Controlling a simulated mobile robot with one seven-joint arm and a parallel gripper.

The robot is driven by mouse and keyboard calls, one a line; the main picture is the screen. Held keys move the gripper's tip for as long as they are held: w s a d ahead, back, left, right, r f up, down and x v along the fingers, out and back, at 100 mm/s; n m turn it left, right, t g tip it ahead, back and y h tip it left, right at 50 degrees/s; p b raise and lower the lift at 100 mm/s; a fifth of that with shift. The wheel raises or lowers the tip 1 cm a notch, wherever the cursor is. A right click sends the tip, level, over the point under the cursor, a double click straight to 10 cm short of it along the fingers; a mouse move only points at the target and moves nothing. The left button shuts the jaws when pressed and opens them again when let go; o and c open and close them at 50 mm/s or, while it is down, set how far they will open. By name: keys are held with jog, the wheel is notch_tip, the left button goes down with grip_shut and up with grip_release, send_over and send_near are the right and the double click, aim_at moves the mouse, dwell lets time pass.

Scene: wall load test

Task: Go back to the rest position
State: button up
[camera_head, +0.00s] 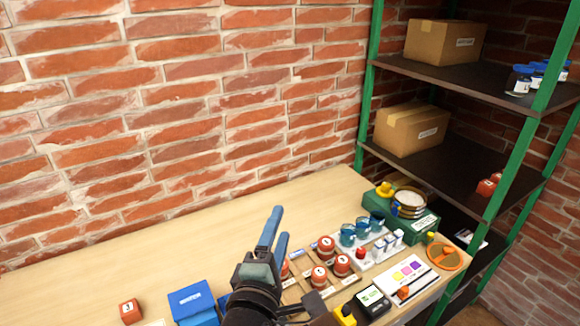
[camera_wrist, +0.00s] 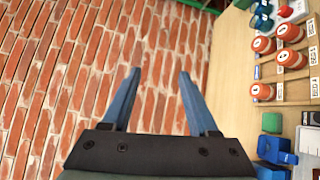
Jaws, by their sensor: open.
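My gripper (camera_head: 276,236) is raised above the wooden table (camera_head: 130,268), with its two blue fingers pointing up and away toward the brick wall. In the wrist view my gripper (camera_wrist: 157,75) has its fingers spread apart, with only brick wall visible between them. It is open and empty. My dark wrist covers part of the table's front middle in the head view.
Right of my gripper stand orange-and-white jars (camera_head: 319,276) on a wooden rack, blue cups (camera_head: 348,235) and a green case (camera_head: 425,222). A green-posted shelf (camera_head: 367,90) stands right. The table's back left is clear.

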jog(key=s+d+r+m+t, duration=0.15)
jog(key=r+m, duration=0.35)
jog(key=r, duration=0.6)
jog(key=s+r+m+t, duration=0.2)
jog(key=r+m+t, duration=0.15)
jog(key=r, duration=0.65)
jog(key=s+r+m+t+y, duration=0.25)
jog(key=s+r+m, duration=0.3)
jog(key=r, duration=0.35)
jog(key=s+r+m+t+y, duration=0.1)
jog(key=s+r+m+t, duration=0.25)
jog(key=s+r, duration=0.45)
notch_tip(320, 180, down, 68)
jog(key=w+a+g+b, duration=0.1)
jog(key=w+b, duration=0.1)
jog(key=b, duration=6.7)
jog(key=shift+a+f+b, duration=0.25)
jog(key=shift+a+b, duration=0.05)
jog(key=shift+b, duration=0.1)
jog(key=shift+r, duration=0.1)
